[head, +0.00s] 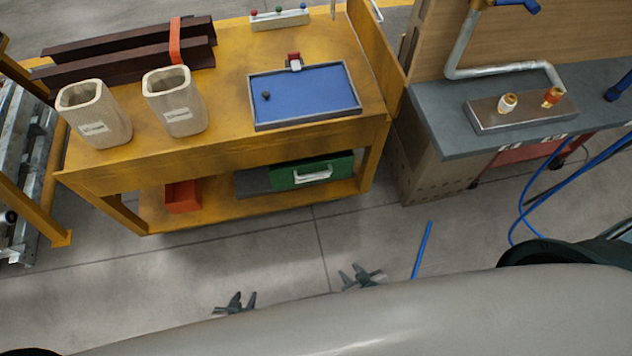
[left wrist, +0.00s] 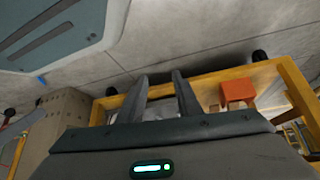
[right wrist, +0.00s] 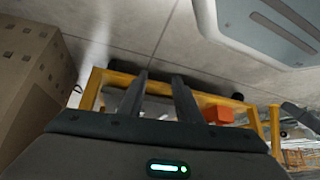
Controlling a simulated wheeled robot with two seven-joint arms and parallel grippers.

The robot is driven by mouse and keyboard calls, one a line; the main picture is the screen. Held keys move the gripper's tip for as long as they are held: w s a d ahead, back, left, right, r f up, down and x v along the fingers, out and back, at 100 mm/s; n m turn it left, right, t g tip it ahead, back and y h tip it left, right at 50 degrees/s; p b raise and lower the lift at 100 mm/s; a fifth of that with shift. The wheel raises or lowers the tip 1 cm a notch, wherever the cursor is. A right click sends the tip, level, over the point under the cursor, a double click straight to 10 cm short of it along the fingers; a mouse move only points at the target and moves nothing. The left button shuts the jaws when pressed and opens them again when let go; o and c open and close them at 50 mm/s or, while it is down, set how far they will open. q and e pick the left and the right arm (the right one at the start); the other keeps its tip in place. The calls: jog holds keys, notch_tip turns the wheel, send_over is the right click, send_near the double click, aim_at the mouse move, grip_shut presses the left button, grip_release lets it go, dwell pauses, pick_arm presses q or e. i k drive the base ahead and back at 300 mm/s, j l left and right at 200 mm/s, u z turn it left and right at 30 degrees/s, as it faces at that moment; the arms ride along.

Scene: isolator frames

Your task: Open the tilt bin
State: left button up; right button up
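The likely tilt bin is a green bin (head: 312,172) with a pale handle (head: 313,174) on its front. It sits on the lower shelf of a yellow cart, at the right end, and looks closed. I cannot make it out clearly in either wrist view. My left gripper (head: 235,303) is low in front of the cart, apart from the bin, with its fingers spread and nothing between them; its fingers show in the left wrist view (left wrist: 162,82). My right gripper (head: 361,277) is open and empty, nearer the bin but still clear of it; its fingers show in the right wrist view (right wrist: 157,84).
The yellow cart (head: 225,142) carries two wooden containers (head: 100,118), a blue tray (head: 310,92) and dark beams (head: 130,45). A red-orange bin (head: 183,196) is on its lower shelf. A grey workbench (head: 440,125) stands right. A blue rod (head: 421,250) lies on otherwise clear floor.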

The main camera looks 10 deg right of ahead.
aim_at(325, 167)
jog(key=k+l, duration=0.2)
jog(key=k, duration=0.2)
jog(key=k+l, duration=0.2)
jog(key=k, duration=0.15)
jog(key=k+l, duration=0.2)
jog(key=k, duration=0.2)
